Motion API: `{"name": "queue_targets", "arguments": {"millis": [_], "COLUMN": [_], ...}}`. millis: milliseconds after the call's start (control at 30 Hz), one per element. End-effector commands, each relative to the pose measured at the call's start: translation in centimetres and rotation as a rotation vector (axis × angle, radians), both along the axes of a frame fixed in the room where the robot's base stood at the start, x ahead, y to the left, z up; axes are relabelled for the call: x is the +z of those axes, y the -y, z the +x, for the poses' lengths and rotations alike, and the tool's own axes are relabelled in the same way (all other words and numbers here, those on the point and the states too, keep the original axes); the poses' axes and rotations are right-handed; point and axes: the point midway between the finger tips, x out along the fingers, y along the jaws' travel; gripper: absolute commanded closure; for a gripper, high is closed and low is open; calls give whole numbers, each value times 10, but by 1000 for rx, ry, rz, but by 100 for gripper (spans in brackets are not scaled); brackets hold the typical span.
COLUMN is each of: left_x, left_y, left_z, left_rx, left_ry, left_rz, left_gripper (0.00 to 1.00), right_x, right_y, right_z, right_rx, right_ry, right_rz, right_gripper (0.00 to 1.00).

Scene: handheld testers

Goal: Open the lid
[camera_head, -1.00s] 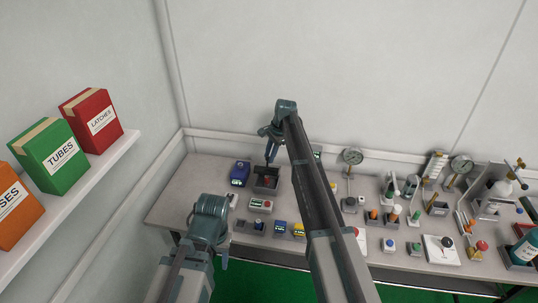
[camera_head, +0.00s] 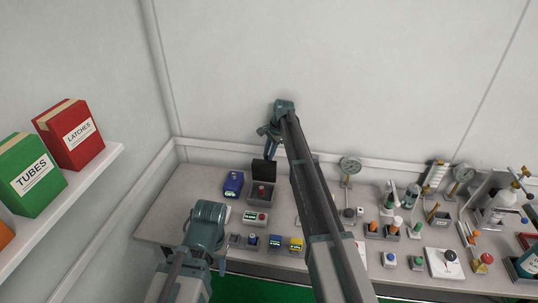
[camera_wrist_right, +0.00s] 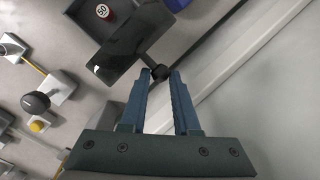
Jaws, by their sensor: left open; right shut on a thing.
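A small dark box (camera_head: 261,203) with a red item (camera_head: 262,191) inside stands at the back left of the bench. Its dark lid (camera_head: 264,170) is raised upright at the back of the box.
A blue device (camera_head: 233,184) stands left of the box, and a grey device with a red button (camera_head: 256,217) in front. Several small testers line the front edge. Gauges, bottles and stands crowd the right. A wall (camera_head: 230,70) rises close behind the bench.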

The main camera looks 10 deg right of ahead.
Motion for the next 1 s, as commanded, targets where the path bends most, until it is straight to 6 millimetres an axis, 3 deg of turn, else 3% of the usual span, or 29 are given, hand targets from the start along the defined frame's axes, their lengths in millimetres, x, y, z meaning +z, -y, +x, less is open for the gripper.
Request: {"name": "queue_targets", "arguments": {"millis": [767,800,933,1000], "left_x": [-4,-4,-4,-5], "left_y": [0,0,0,0], "left_z": [0,0,0,0], "left_rx": [0,0,0,0], "left_ry": [0,0,0,0], "left_rz": [0,0,0,0], "left_gripper": [50,50,50,50], "right_x": [-4,-4,-4,-4], "right_y": [-3,-3,-3,-2], "right_z": [5,5,4,3], "right_rx": [1,1,1,1], "right_ry": [8,8,5,5], "right_rz": [5,5,4,4], "right_gripper": [100,64,42,42]}}
